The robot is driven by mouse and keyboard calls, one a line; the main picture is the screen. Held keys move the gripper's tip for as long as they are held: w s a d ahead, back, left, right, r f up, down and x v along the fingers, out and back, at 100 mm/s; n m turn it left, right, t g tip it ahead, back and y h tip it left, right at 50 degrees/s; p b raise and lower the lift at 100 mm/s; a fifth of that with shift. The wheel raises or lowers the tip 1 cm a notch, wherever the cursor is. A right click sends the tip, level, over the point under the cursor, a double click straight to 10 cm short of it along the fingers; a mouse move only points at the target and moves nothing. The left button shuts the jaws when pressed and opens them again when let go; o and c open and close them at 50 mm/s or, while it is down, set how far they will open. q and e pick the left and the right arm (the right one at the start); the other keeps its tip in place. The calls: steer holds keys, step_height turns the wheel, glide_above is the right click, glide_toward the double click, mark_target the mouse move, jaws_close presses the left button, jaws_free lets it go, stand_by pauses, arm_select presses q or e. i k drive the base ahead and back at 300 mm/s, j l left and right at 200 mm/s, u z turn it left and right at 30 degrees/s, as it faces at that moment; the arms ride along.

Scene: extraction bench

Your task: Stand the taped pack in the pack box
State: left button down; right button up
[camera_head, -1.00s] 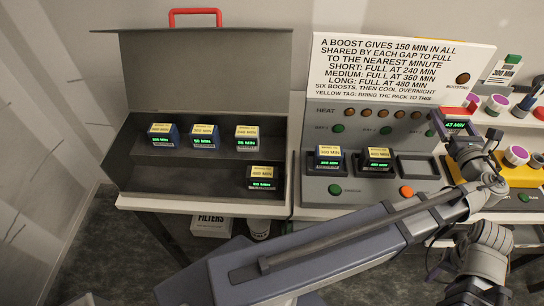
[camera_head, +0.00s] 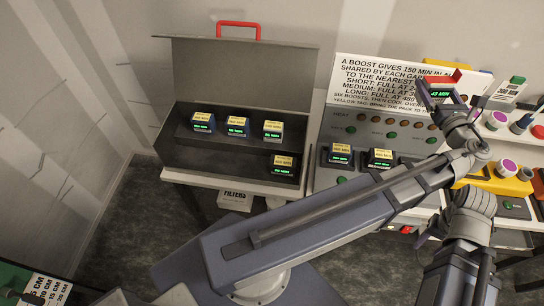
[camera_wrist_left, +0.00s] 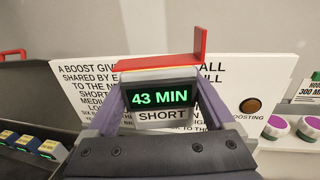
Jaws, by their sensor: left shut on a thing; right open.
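My left gripper (camera_head: 438,98) is shut on a pack (camera_wrist_left: 160,98) with a green "43 MIN" display and a "SHORT" label. The pack has a red top with an upright red flap (camera_wrist_left: 200,45), and it is held up in front of the sign, clear of the bench. No tape can be made out for certain. The pack box (camera_head: 190,155) is the grey open case at left, with a raised lid and red handle. Several yellow-topped packs stand in it, three in the back row and one (camera_head: 284,165) at front right. My right wrist (camera_head: 470,208) is low at right; its fingers are hard to make out.
The charging bench (camera_head: 325,178) stands right of the box, with two packs (camera_head: 340,154) (camera_head: 382,158) in its bays; my left arm covers the bay beside them. The sign (camera_head: 365,75) stands behind. The box's front row has bare room at left.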

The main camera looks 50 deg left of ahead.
mark_target(219, 162)
steer(key=k+l+u, duration=0.15)
steer(key=u, duration=0.35)
steer(key=k+u, duration=0.45)
steer(key=k+j+u, duration=0.1)
steer(key=u, duration=0.4)
